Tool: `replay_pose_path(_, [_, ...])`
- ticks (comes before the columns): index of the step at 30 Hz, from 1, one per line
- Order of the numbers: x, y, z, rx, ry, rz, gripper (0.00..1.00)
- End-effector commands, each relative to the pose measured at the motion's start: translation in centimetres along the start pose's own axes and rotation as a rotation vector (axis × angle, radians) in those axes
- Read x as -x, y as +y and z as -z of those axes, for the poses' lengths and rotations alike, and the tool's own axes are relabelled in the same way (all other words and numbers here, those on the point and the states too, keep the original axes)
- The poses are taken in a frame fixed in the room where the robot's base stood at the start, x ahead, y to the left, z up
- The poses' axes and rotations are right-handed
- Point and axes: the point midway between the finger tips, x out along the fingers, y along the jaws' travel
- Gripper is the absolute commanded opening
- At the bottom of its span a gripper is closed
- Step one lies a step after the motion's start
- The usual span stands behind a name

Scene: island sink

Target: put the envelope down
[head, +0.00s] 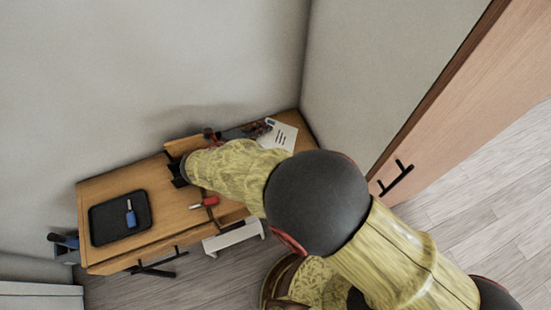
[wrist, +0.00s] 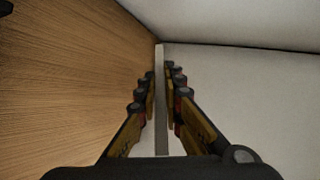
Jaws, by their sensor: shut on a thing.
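The envelope (head: 284,137) is white with dark printed lines and a small blue mark. In the head view it shows at the back right end of the wooden cabinet top (head: 170,212), near the wall corner. My gripper (head: 264,129) is at its left edge. In the wrist view my gripper (wrist: 161,82) is shut on the envelope, which shows edge-on as a thin pale strip (wrist: 161,110) between the fingers. The wood surface lies to its left there. My forearm hides part of the cabinet top. I cannot tell whether the envelope touches the wood.
A black tray (head: 96,226) with a blue object (head: 130,213) stands on the left of the cabinet top. A red-handled tool (head: 204,203) lies near the front edge. Walls close in behind and to the right. A wooden door with a black handle (head: 396,178) is at right.

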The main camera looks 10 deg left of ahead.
Motion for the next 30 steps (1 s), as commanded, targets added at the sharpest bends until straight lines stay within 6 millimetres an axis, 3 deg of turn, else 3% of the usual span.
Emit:
replay_pose_path(15, [-2.5,4.5,0.0,0.002,0.001,0.001,0.00])
replay_pose_path(26, [-2.7,4.9,0.0,-0.001,0.000,0.001,0.00])
replay_pose_path(27, [-2.7,4.9,0.0,0.000,0.000,0.001,0.11])
replay_pose_path(30, [-2.7,5.0,0.0,0.000,0.000,0.001,0.16])
